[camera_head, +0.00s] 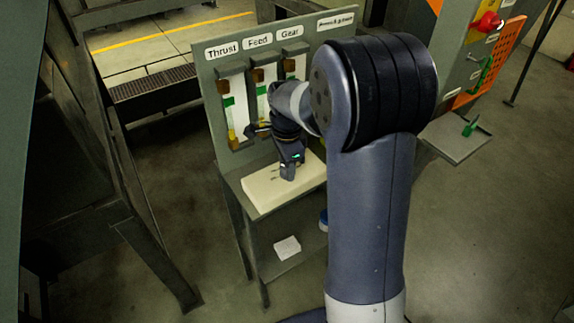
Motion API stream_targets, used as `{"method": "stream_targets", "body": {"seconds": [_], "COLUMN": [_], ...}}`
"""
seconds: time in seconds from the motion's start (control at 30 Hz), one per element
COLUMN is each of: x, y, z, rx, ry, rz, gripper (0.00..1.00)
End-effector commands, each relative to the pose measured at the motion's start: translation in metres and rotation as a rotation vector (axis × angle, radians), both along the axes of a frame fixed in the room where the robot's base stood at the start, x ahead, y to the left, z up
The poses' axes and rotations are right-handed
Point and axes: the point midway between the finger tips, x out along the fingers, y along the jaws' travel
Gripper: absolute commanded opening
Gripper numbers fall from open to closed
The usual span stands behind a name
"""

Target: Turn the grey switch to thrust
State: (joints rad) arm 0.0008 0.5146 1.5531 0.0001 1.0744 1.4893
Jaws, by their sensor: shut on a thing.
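A grey-green upright panel (208,65) carries the labels Thrust (222,49), Feed (258,40) and Gear (290,32), each above a gauge column. The Gear column is partly covered by my arm.
A cream block (262,192) lies on the shelf below the panel, close under my gripper. A white piece (287,247) lies on a lower shelf. At right, a cabinet has a red knob (489,21) and an orange perforated plate (490,65). Dark beams stand at left.

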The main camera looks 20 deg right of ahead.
Motion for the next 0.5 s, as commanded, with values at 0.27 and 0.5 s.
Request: {"method": "stream_targets", "body": {"seconds": [0.27,0.5], "x": [0.0004,0.0005], "y": [-0.0002,-0.0002], "z": [0.0006,0.0007], "rx": [-0.001,-0.001], "ry": [-0.002,-0.002], "rz": [-0.095,-0.117], "gripper": [0.13,0.13]}}
